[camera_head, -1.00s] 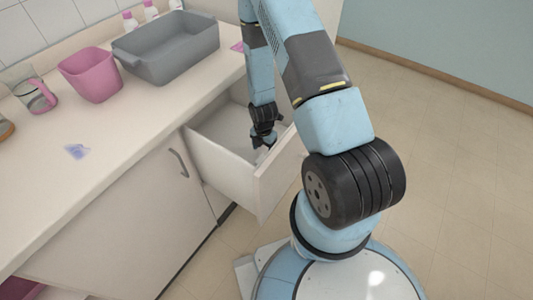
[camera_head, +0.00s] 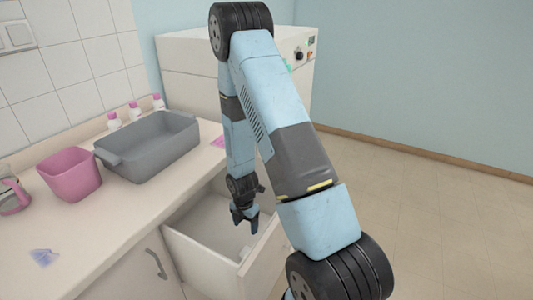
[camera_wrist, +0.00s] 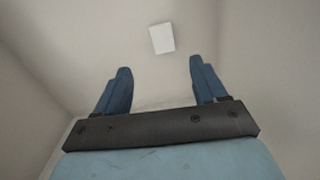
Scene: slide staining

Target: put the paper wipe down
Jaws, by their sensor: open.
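A small white rectangular piece, which looks like the paper wipe (camera_wrist: 161,38), lies on the floor of the open drawer (camera_head: 203,264). In the wrist view it sits beyond my fingertips, clear of both fingers. My gripper (camera_head: 245,222) points down over the drawer. In the wrist view my gripper (camera_wrist: 160,75) has its two blue fingers wide apart with nothing between them.
On the counter stand a grey basin (camera_head: 150,148), a pink bin (camera_head: 72,176) and a pink-handled jug (camera_head: 12,196). A crumpled bluish piece (camera_head: 44,257) lies near the counter's front. Small pink-capped bottles (camera_head: 135,109) stand behind the basin. The floor at right is clear.

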